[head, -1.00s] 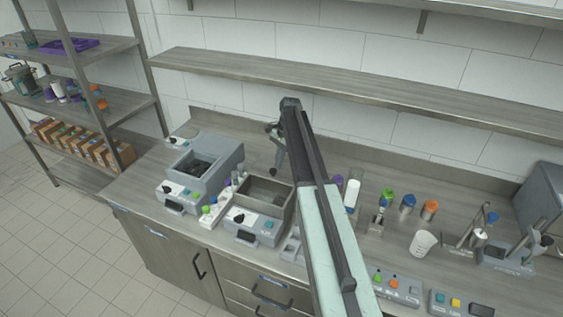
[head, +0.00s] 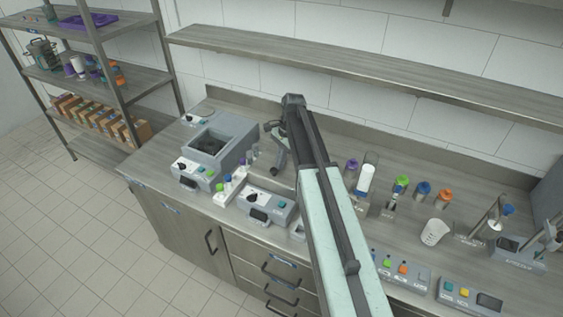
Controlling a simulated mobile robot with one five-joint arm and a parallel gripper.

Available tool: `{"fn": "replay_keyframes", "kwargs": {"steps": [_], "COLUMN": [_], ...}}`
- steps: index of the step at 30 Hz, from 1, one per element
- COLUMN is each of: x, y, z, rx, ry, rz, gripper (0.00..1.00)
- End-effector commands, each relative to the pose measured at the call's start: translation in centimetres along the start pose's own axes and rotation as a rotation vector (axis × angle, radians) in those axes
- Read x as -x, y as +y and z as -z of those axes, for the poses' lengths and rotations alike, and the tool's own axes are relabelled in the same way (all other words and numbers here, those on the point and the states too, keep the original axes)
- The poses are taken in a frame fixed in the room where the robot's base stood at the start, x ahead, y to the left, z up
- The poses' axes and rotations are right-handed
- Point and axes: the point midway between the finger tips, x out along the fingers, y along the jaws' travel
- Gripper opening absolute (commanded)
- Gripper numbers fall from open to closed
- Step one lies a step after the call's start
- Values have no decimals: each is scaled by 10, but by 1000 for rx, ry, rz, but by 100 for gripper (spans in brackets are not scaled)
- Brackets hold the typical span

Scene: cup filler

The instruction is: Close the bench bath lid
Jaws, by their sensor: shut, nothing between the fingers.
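Two grey bath-like units stand on the bench; I cannot tell which one the task means. The left unit (head: 234,153) has a raised rim around an open, dark well. The right unit (head: 265,206) has a front panel with a dark knob and display; its top is partly behind my arm, and I cannot make out a lid clearly. My gripper (head: 278,160) hangs at the end of the arm above the back of the right unit. It is shut and empty. Whether it touches anything is unclear.
A white rack (head: 229,188) with coloured caps stands between the units. To the right of my arm are several capped bottles (head: 422,190), a white beaker (head: 434,232) and button boxes (head: 457,293). A wall shelf (head: 370,75) runs above the bench.

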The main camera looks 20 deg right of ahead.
Motion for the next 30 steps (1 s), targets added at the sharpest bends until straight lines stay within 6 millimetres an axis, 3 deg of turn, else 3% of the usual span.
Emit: {"fn": "replay_keyframes", "kwargs": {"steps": [5,15,30], "x": [17,76,78], "y": [0,0,1], "z": [-1,-2,0], "rx": [0,0,0], "ry": [0,1,0], "rz": [0,1,1], "gripper": [0,0,0]}}
